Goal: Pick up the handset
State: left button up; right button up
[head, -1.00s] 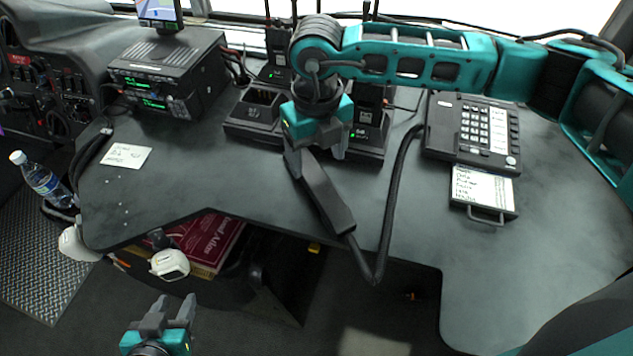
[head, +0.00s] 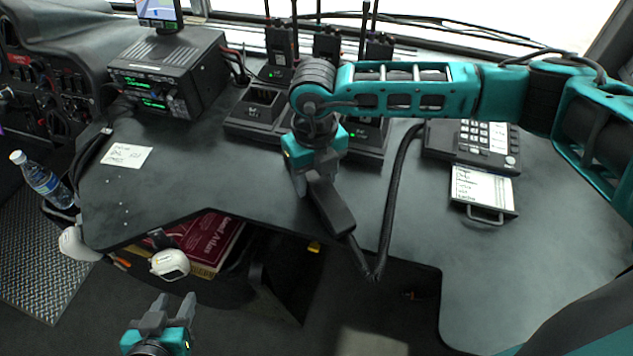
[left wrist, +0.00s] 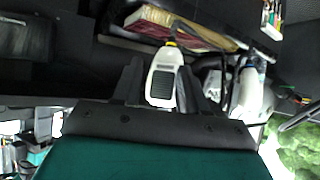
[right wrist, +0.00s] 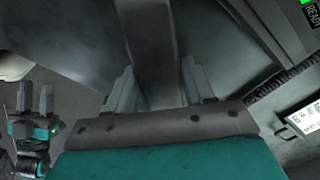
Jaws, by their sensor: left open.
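A black cord runs from that end, loops down and rises to the right. My right gripper (head: 315,184) is over the handset's upper end, fingers pointing down. In the right wrist view the handset (right wrist: 154,55) runs between the two fingers, which stand wide apart; whether they touch it is unclear. The gripper hides its upper end. My left gripper (head: 172,308) is open and empty, low in front of the dash.
A keypad phone unit (head: 490,145) with a list card (head: 480,190) stands right. Radios in chargers (head: 262,112) stand behind my right gripper. A black radio box (head: 165,75) and a paper note (head: 127,156) are left. A white device (head: 170,264) and red book (head: 210,238) sit below the dash.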

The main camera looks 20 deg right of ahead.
jog(key=c, duration=0.9)
jog(key=shift+r, duration=0.1)
